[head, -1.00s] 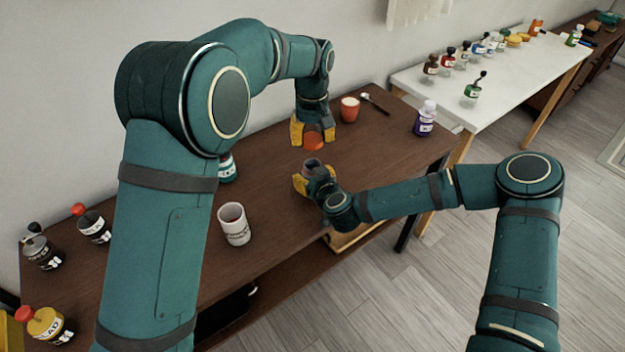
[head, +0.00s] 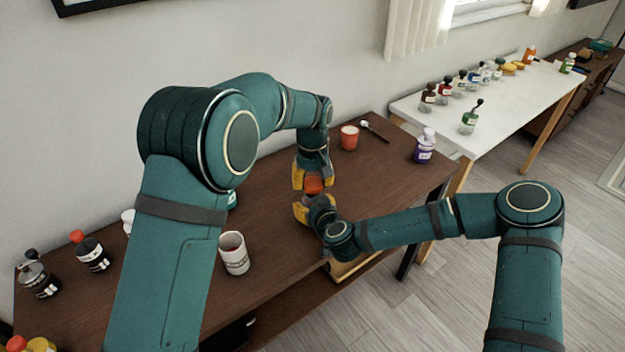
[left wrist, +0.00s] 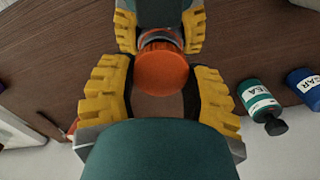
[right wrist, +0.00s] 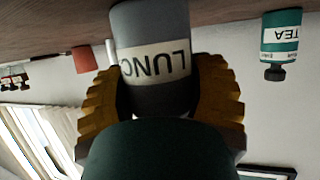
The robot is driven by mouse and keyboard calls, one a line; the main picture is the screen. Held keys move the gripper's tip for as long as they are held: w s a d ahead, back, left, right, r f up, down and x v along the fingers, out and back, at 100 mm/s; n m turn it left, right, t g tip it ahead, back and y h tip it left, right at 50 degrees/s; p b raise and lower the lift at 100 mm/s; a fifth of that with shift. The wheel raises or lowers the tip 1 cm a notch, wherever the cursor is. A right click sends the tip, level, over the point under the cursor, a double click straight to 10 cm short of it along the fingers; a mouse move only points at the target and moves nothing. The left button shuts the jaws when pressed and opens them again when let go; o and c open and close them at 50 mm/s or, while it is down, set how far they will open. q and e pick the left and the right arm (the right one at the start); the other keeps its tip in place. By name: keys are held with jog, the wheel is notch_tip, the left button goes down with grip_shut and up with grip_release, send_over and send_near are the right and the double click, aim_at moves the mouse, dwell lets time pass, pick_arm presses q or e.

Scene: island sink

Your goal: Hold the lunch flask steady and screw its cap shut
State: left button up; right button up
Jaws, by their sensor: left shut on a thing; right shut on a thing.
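The orange cap (head: 314,183) sits between the fingers of my left gripper (head: 313,178), which is shut on it. It shows from above in the left wrist view (left wrist: 162,72). My right gripper (head: 303,210) is shut on the grey lunch flask, whose white label reads "LUNC" in the right wrist view (right wrist: 155,66). The flask appears inverted there because that view is upside down. In the head view the cap is right over the flask between my grippers. The flask's mouth is hidden, so I cannot tell whether the cap touches it.
On the brown table are a white mug (head: 233,254), an orange cup (head: 349,138), a purple bottle (head: 424,147) and a teal tea bottle (right wrist: 280,40). Several jars stand at the left end. A white table (head: 500,110) with several bottles is at the right.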

pick_arm(q)
jog(key=shift+f, duration=0.85)
jog(key=shift+f, duration=0.55)
pick_arm(e)
grip_shut()
pick_arm(q)
jog(key=m, duration=0.6)
jog(key=shift+d, duration=0.1)
jog(key=o, duration=0.7)
